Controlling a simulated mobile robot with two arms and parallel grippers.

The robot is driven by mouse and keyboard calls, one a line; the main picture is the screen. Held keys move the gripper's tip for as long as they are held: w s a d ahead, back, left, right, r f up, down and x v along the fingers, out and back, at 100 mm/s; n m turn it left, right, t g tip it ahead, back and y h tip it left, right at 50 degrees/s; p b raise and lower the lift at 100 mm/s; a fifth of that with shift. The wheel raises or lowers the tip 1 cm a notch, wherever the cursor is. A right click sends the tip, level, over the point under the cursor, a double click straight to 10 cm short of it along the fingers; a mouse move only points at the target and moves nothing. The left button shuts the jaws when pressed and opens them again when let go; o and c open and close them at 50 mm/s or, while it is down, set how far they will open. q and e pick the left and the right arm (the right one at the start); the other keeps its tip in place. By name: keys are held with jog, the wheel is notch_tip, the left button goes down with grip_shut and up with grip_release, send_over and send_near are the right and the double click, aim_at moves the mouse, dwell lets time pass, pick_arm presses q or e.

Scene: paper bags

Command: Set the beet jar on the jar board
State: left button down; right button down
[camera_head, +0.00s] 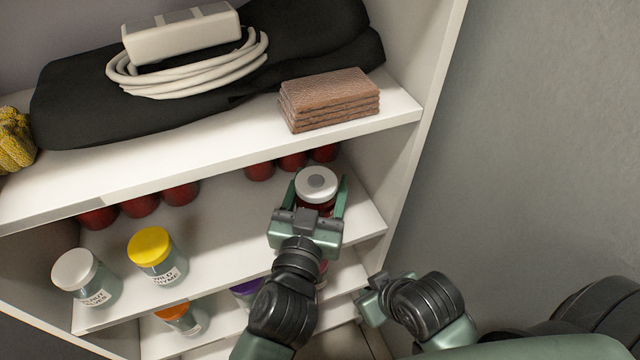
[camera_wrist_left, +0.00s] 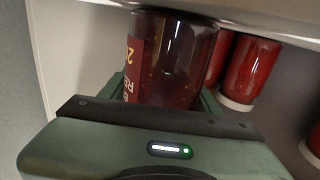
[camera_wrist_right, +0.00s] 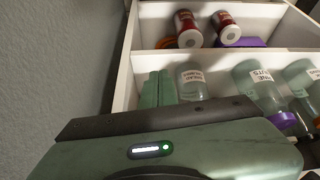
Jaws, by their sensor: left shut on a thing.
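A jar with a white lid (camera_head: 317,183) and dark red contents is between the fingers of my left gripper (camera_head: 316,196), at the right end of the middle shelf. In the left wrist view the dark red jar (camera_wrist_left: 172,62) shows a red label, only partly readable; its lid end is hidden by the gripper. I cannot tell whether its base touches the shelf. My right gripper (camera_head: 364,298) is low, outside the shelf's right side; in the right wrist view its fingers (camera_wrist_right: 158,88) are together and empty. I cannot make out the jar board.
Several red jars (camera_head: 180,194) stand at the back of the middle shelf (camera_head: 225,225). A yellow-lidded jar (camera_head: 155,255) and a white-lidded jar (camera_head: 85,277) stand front left. The upper shelf (camera_head: 190,160) is close above, carrying brown folded cloths (camera_head: 329,98). The right side panel (camera_head: 420,130) is close.

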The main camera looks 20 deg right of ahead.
aim_at(314, 205)
jog(key=shift+s, duration=0.1)
pick_arm(q)
jog(key=shift+c, duration=1.8)
grip_release()
jog(key=shift+f, duration=0.1)
jog(key=shift+s, duration=0.1)
jog(key=p+v, duration=0.1)
jog(key=v, duration=0.3)
jog(key=shift+a, duration=0.1)
jog(key=p+v, duration=0.1)
jog(key=v, duration=0.6)
jog(key=shift+s, duration=0.35)
pick_arm(e)
jog(key=s, duration=0.1)
jog(key=s+g, duration=0.1)
jog(key=s+d, duration=0.1)
jog(key=shift+s+r+g, duration=0.2)
jog(key=shift+r+g, duration=0.15)
jog(key=shift+g, duration=0.05)
pick_arm(q)
jog(key=shift+a, duration=0.15)
